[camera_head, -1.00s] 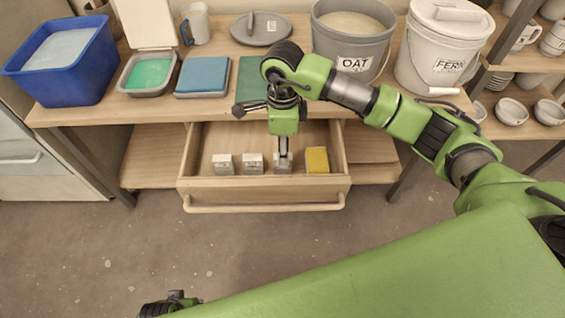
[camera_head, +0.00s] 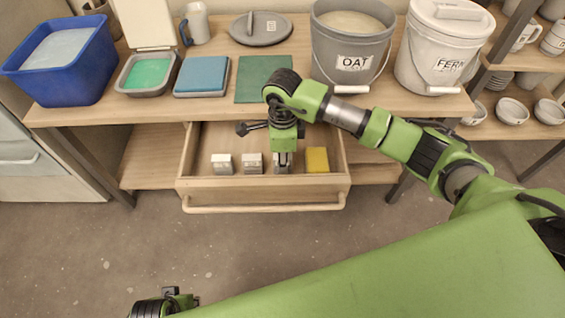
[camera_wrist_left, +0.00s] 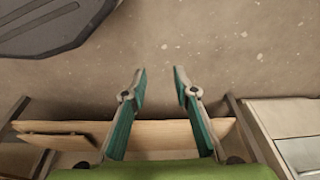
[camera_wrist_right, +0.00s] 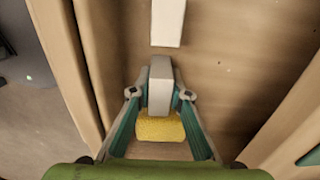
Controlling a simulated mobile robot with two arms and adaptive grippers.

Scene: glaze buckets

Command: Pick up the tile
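Three small pale grey tiles stand in a row in the open drawer: a left tile (camera_head: 222,163), a middle tile (camera_head: 253,163) and a right tile (camera_head: 283,169). My right gripper (camera_head: 283,156) points down into the drawer at the right tile. In the right wrist view, its fingers lie on both sides of that tile (camera_wrist_right: 159,90), close to its faces. Whether they press on it is unclear. The middle tile (camera_wrist_right: 168,20) lies beyond. My left gripper (camera_wrist_left: 160,72) is open and empty above the floor.
A yellow sponge (camera_head: 317,159) sits just right of the right tile in the drawer (camera_head: 262,197). Above, the tabletop (camera_head: 215,113) carries a blue tub (camera_head: 75,85), the OAT bucket (camera_head: 350,45), the FERN bucket (camera_head: 432,55) and flat green and blue pieces.

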